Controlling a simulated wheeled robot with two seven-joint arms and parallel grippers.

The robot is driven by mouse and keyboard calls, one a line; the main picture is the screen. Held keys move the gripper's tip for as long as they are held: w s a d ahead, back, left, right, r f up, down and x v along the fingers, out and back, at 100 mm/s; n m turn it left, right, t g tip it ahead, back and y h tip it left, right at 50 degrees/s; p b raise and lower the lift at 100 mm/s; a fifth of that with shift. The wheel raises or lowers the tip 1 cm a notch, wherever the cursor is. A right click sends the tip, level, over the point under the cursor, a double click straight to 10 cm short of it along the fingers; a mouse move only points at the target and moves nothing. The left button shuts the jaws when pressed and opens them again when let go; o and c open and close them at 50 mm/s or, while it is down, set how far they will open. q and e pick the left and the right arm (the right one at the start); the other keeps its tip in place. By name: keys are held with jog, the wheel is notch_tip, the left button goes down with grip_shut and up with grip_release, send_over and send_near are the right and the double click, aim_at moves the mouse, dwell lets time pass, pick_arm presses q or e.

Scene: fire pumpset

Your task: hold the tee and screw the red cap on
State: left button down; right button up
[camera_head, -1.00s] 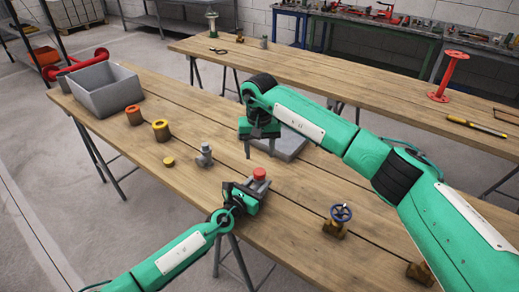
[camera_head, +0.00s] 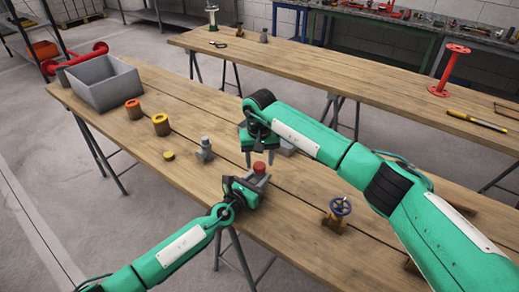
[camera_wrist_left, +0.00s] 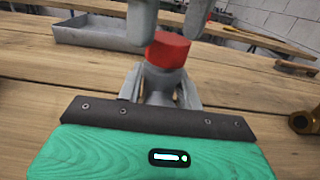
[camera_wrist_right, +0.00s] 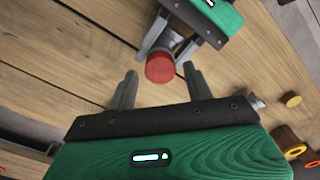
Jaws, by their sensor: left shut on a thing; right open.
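The red cap (camera_head: 259,167) sits on top of the grey tee, which is mostly hidden in the head view. In the left wrist view the red cap (camera_wrist_left: 168,50) rests on the grey tee (camera_wrist_left: 164,82), between the fingers of my left gripper (camera_wrist_left: 165,95). My left gripper (camera_head: 247,190) is shut on the tee near the table's front edge. My right gripper (camera_head: 259,164) is open, its fingers pointing down at the cap. In the right wrist view the red cap (camera_wrist_right: 160,67) lies just beyond and between the open fingertips (camera_wrist_right: 160,80). Whether the cap is threaded on cannot be told.
A grey fitting (camera_head: 205,150), a yellow disc (camera_head: 169,155) and yellow (camera_head: 161,125) and orange (camera_head: 133,109) ringed parts stand left on the table. A grey bin (camera_head: 103,86) is at the far left. A blue-wheeled valve (camera_head: 339,212) stands to the right.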

jog(key=shift+f, duration=0.85)
jog(key=shift+c, duration=0.2)
